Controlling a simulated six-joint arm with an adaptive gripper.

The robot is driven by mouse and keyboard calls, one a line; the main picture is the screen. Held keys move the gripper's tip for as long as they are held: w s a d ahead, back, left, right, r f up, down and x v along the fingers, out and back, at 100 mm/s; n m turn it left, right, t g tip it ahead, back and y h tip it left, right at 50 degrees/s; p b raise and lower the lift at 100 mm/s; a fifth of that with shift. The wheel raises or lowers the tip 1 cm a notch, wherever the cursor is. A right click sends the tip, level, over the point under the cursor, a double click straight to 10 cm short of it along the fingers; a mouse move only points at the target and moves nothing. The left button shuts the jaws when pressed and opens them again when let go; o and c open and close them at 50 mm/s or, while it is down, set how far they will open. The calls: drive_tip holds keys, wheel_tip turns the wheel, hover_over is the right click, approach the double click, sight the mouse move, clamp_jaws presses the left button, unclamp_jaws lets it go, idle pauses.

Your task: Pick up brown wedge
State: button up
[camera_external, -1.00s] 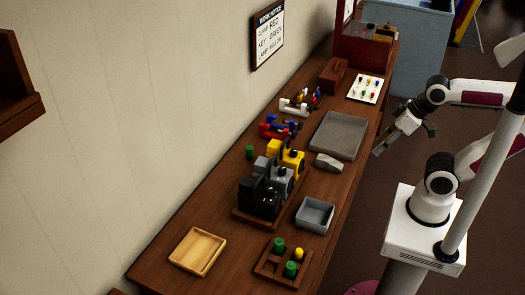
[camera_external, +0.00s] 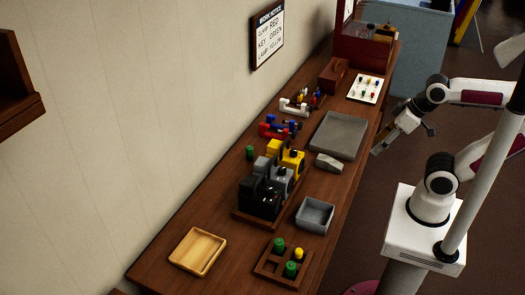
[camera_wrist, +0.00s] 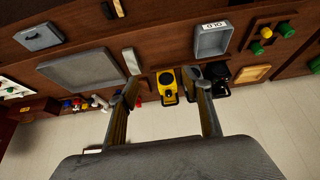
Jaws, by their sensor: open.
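A pale grey wedge-shaped block (camera_external: 329,162) lies on the brown bench, just below the large grey tray. It looks grey rather than brown. A similar pale block (camera_wrist: 131,61) shows in the wrist view, close to the left fingertip. I cannot make out a clearly brown wedge. My gripper (camera_external: 381,146) is off the bench's right edge in the external view, above the floor side and apart from the block. In the wrist view my gripper (camera_wrist: 164,86) has its two fingers wide apart with nothing between them.
The large grey tray (camera_external: 338,136) lies behind the block. A small grey bin (camera_external: 314,215), yellow and black machines (camera_external: 260,198), a wooden tray (camera_external: 197,252) and a peg holder (camera_external: 271,267) stand nearer. A red-brown box (camera_external: 333,75) stands farther back. Bare bench (camera_external: 338,185) lies beside the block.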

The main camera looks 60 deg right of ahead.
drive_tip(key=w+d+r+n+t, duration=0.1)
drive_tip(key=w+r, duration=0.2)
drive_tip(key=w, duration=0.9)
drive_tip(key=w+d+r+t, duration=0.1)
drive_tip(key=w+d+r, duration=0.1)
drive_tip(key=w, duration=1)
drive_tip(key=w+d+f+g, duration=0.1)
drive_tip(key=w+d+f, duration=0.1)
drive_tip(key=w+f, duration=0.2)
drive_tip(key=w+d+f+g, duration=0.1)
drive_tip(key=w+d+f, duration=0.2)
drive_tip(key=f, duration=0.6)
drive_tip(key=w+d+f+m+g, duration=0.1)
drive_tip(key=w+d+f, duration=0.2)
drive_tip(key=w+f, duration=0.2)
drive_tip(key=shift+d+f, duration=0.2)
drive_tip(key=shift+f, duration=0.95)
drive_tip(key=shift+d+f, duration=0.1)
drive_tip(key=shift+f, duration=0.1)
drive_tip(key=shift+f, duration=0.15)
drive_tip(key=shift+x, duration=1.1)
